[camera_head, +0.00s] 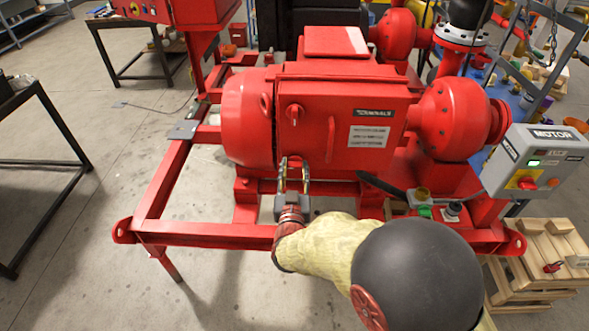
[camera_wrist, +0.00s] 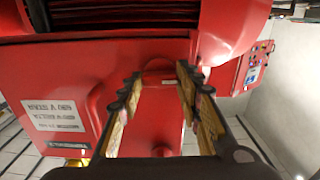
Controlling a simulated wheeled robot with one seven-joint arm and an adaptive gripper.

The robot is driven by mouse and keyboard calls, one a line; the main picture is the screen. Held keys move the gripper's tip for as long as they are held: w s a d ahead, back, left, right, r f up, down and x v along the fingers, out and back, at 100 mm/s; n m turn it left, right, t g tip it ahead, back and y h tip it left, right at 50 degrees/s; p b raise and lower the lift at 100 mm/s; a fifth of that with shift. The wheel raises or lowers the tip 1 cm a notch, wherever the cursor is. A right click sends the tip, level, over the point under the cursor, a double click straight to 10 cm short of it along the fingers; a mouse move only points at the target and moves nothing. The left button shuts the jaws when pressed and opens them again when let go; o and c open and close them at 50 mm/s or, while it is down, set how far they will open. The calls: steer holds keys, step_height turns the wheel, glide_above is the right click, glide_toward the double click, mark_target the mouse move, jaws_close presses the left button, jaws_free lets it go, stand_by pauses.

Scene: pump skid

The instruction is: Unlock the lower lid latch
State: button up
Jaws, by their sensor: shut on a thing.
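The red terminal box has a lid (camera_head: 345,125) with white labels, a vertical handle (camera_head: 331,138) and a red upper latch (camera_head: 295,112) near its left edge. My gripper (camera_head: 294,163) is at the lid's lower left, its two fingers pointing at the box. In the wrist view, which sees the box upside down, the fingers stand on either side of a small rounded red part, the lower lid latch (camera_wrist: 158,66). My gripper is shut on it. In the head view the fingers mostly hide this latch, so its turn angle cannot be told.
The red skid frame (camera_head: 220,235) runs below my arm. A grey MOTOR control box (camera_head: 535,160) and a small button station (camera_head: 437,211) stand to the right. Wooden pallets (camera_head: 540,265) lie at lower right. The floor at left is mostly clear.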

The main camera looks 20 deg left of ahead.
steer(key=n+p, duration=0.2)
steer(key=n, duration=0.2)
steer(key=shift+r+p, duration=0.1)
steer(key=shift+p, duration=0.2)
steer(key=n+p, duration=0.2)
steer(key=n, duration=0.2)
steer(key=shift+n, duration=0.4)
steer(key=n+p, duration=0.3)
steer(key=n, duration=0.2)
steer(key=shift+a, duration=0.1)
steer(key=shift+f+n+p, duration=0.2)
steer(key=shift+n+p, duration=0.75)
steer(key=shift+n, duration=0.85)
steer(key=o, duration=1.2)
steer(key=shift+c, duration=0.2)
steer(key=v, duration=1.2)
